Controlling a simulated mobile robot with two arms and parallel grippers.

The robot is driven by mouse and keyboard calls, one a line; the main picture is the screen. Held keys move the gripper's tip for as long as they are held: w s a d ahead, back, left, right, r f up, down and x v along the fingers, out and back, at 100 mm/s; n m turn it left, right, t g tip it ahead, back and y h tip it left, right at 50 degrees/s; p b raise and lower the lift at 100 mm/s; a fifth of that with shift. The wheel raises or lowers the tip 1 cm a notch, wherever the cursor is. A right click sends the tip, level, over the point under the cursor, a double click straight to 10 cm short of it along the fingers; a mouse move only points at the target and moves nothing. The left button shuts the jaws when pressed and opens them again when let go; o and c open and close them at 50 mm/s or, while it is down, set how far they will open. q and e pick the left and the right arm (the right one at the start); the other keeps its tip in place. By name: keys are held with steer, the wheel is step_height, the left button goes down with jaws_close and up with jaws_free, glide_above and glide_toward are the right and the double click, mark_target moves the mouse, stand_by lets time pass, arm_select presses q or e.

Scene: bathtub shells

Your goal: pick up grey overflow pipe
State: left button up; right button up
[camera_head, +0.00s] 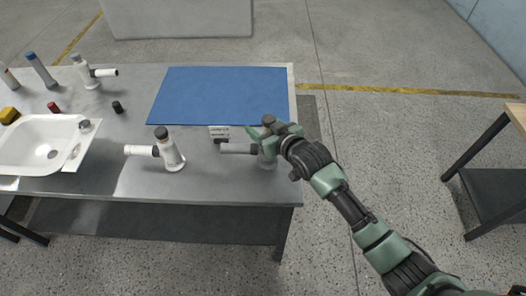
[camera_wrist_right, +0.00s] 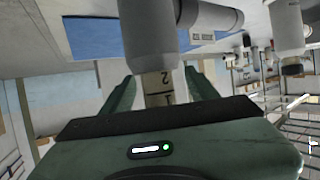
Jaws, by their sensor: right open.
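The grey overflow pipe (camera_head: 238,148) stands upright near the table's front right corner, with its side branch pointing left. Its body is partly hidden by my right gripper (camera_head: 268,131). In the right wrist view the pipe (camera_wrist_right: 150,35) is large and close, and its narrower neck with printed digits lies between the two fingers of the open right gripper (camera_wrist_right: 160,90). I cannot tell whether the fingers touch it. My left gripper is not in view.
A white pipe (camera_head: 171,152) stands to the left on the metal table (camera_head: 220,185). A blue mat (camera_head: 222,95) lies behind. More pipes stand at back left.

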jaws_close()
stand_by(1.3)
